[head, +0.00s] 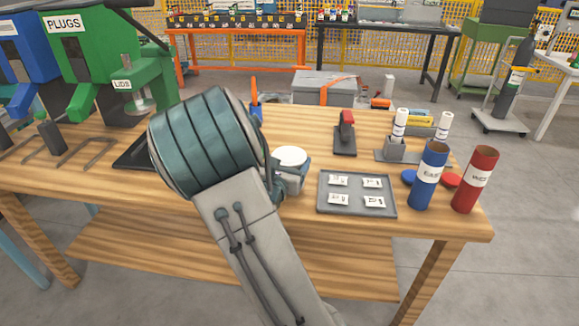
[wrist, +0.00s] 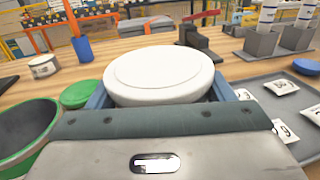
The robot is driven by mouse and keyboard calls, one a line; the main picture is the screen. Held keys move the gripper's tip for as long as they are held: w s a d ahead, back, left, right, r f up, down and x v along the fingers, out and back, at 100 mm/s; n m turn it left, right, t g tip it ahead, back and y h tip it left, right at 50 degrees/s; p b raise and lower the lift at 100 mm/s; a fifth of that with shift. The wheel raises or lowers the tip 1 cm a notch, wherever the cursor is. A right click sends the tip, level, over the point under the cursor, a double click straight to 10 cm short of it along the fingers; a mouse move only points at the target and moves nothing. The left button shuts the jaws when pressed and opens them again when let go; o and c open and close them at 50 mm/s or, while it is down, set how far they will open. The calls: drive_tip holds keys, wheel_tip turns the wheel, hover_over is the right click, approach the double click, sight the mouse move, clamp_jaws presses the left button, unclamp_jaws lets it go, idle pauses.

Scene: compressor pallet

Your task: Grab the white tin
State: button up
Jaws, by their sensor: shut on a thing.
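The white tin (head: 291,157) shows as a round white lid just right of my arm, above the wooden table. In the wrist view the white tin (wrist: 160,76) fills the middle, between the blue-grey fingers. My gripper (head: 289,178) is shut on the white tin, with one finger on each side of it. The lower part of the tin is hidden by the fingers and wrist. I cannot tell whether its base touches the table.
A grey tray (head: 325,208) with labelled packets lies close on the right. A green lid (wrist: 80,94) and a small labelled can (wrist: 43,66) stand left.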

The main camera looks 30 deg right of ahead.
drive_tip(key=shift+r, duration=0.7)
drive_tip(key=shift+s+d+r, duration=0.1)
drive_tip(key=shift+s+r, duration=0.05)
drive_tip(key=shift+r, duration=0.2)
drive_tip(key=s+d+r+b, duration=0.3)
drive_tip(key=s+r, duration=0.3)
drive_tip(key=s, duration=0.4)
drive_tip(key=shift+s+d+r+b, duration=0.2)
drive_tip(key=shift+s+d+b, duration=0.15)
drive_tip(key=shift+b, duration=0.15)
